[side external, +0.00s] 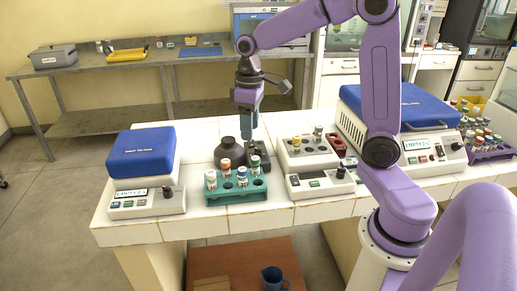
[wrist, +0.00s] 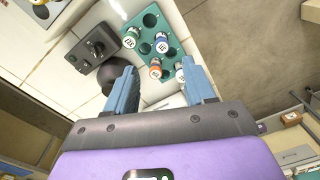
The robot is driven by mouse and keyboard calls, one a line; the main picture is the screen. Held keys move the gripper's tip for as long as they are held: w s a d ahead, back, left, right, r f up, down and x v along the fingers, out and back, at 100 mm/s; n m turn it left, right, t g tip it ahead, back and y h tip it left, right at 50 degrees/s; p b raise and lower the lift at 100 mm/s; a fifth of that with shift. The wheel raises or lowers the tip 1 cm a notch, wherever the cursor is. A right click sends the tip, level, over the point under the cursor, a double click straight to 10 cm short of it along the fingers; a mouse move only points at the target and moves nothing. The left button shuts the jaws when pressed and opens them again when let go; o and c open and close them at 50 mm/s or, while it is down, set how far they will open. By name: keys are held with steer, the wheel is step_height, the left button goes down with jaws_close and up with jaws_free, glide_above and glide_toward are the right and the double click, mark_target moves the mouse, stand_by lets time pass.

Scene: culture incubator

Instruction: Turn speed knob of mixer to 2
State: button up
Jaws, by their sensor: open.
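The mixer is a small dark unit with a round black cup top (side external: 228,153), standing behind the teal tube rack (side external: 236,190). In the wrist view its dark grey body (wrist: 88,35) lies at the upper left, with a knob (wrist: 97,48) on its face and the round black cup (wrist: 115,72) beside it. The speed marks are too small to read. My gripper (side external: 249,135) points down above the mixer. In the wrist view, my gripper (wrist: 161,85) is open and empty, with the left finger overlapping the cup in the picture. The knob is left of the fingers, apart from them.
The teal rack with several capped tubes stands close in front of the mixer. A blue-lidded device (side external: 141,155) stands left, a grey tube block (side external: 308,155) right, and a larger blue-lidded machine (side external: 402,105) farther right. White tiles between the left device and rack are clear.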

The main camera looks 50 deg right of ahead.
steer(key=w+d+m, duration=0.2)
steer(key=w+d, duration=0.2)
steer(key=d, duration=0.3)
steer(key=w+d+m, duration=0.2)
steer(key=w+d, duration=0.1)
steer(key=d, duration=0.4)
glide_toward(258, 152)
step_height(258, 152, down, 9)
steer(key=shift+w+d+r, duration=0.1)
steer(key=shift+d, duration=0.05)
jaws_close()
